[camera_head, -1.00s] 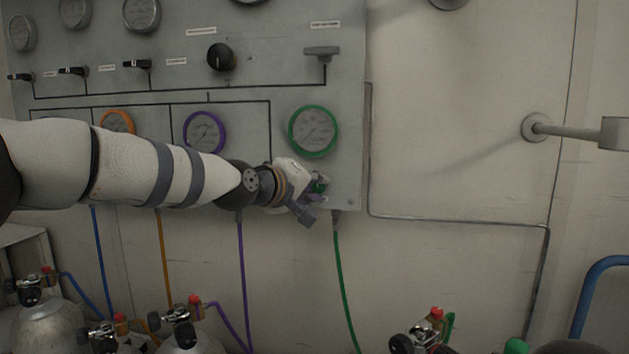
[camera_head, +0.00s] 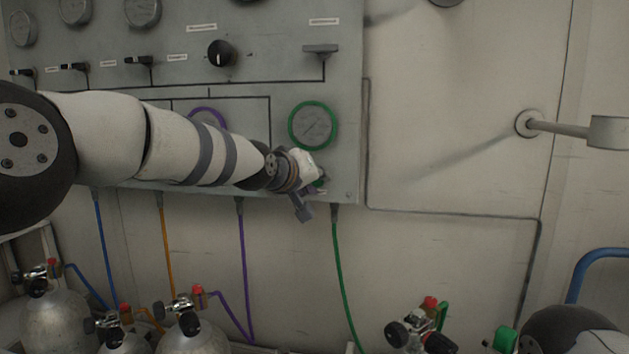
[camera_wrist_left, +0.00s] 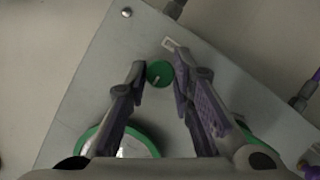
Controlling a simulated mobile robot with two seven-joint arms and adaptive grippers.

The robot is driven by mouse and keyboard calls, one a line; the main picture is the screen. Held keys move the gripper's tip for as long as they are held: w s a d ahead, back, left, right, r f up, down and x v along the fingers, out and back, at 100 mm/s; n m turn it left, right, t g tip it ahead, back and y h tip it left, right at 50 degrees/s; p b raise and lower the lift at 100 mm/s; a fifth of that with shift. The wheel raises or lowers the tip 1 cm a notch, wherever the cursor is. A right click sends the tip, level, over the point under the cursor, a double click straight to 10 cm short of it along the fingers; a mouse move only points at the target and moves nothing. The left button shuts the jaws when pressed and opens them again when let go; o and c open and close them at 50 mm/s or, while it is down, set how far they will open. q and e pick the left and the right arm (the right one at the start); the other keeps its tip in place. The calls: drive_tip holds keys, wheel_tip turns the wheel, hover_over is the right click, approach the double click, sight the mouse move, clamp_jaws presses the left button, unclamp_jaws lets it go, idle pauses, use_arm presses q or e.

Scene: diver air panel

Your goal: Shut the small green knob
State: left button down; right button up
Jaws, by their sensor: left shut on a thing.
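The small green knob (camera_wrist_left: 159,73) is a round green disc with a pale mark on the grey panel. In the left wrist view it sits between the fingertips of my left gripper (camera_wrist_left: 157,70), which is shut on it. In the head view my left gripper (camera_head: 312,184) is at the panel's lower right, below the green-rimmed gauge (camera_head: 313,125). There the knob is mostly hidden behind the gripper; only a bit of green (camera_head: 322,178) shows. My right gripper is not in view.
A black knob (camera_head: 221,53) and a grey lever handle (camera_head: 320,48) are higher on the panel. A green hose (camera_head: 340,270) hangs below it. Gas cylinders (camera_head: 52,322) stand along the bottom.

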use_arm(q)
drive_tip(key=shift+r, duration=0.1)
drive_tip(key=c, duration=1.4)
unclamp_jaws()
drive_tip(key=v, duration=1.2)
